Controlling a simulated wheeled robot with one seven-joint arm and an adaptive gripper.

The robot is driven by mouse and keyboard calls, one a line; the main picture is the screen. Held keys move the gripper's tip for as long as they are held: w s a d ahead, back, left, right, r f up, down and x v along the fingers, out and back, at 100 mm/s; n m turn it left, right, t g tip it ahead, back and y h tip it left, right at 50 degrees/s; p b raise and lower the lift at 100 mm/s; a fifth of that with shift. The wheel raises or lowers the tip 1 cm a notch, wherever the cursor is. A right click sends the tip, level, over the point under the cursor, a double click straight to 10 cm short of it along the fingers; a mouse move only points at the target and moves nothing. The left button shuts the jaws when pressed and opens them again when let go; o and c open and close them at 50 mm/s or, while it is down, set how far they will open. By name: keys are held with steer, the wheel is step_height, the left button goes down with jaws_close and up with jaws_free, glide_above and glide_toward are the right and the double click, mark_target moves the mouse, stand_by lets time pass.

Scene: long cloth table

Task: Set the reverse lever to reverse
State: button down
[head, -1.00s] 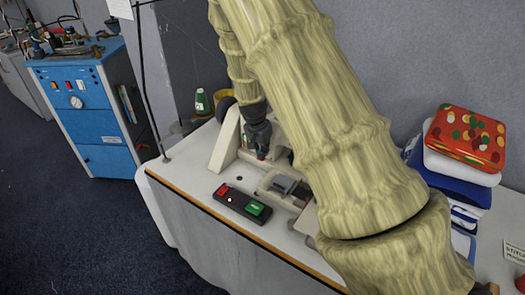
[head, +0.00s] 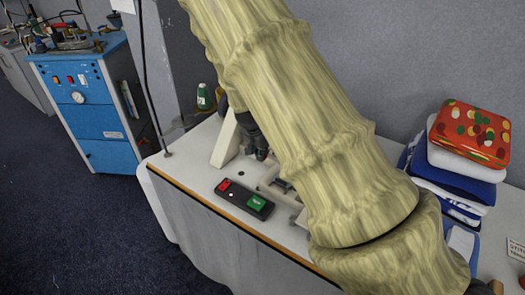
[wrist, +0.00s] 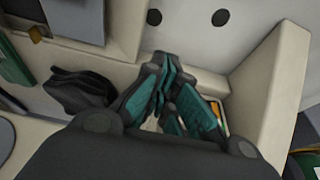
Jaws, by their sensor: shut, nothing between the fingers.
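The cream sewing machine (head: 226,143) stands on the white table, mostly hidden behind my arm in the head view. My gripper (head: 261,153) is low beside its upright part, partly covered by my arm. In the wrist view my gripper (wrist: 164,78) has its teal-padded fingers drawn together with nothing held. Cream machine body (wrist: 265,80) surrounds the fingers on the right and behind. A dark lobed part (wrist: 78,92) sits left of the fingers, apart from them; I cannot tell whether it is the reverse lever. The lever is not clearly identifiable in either view.
A black switch box (head: 244,200) with red and green buttons lies near the table's front edge. A green thread spool (head: 203,97) stands behind the machine. Folded cloths and a red patterned tin (head: 468,134) are stacked at right. A blue cabinet (head: 88,110) stands left.

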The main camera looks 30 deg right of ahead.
steer(key=shift+r, duration=0.1)
stand_by(0.3)
steer(key=shift+r+p, duration=0.65)
steer(key=shift+r, duration=0.2)
steer(key=s+a+r, duration=0.3)
steer(key=a+r, duration=0.4)
steer(key=r, duration=0.3)
steer(key=shift+s+a+r, duration=0.15)
steer(key=shift+a, duration=0.25)
steer(key=shift+r, duration=0.1)
stand_by(0.4)
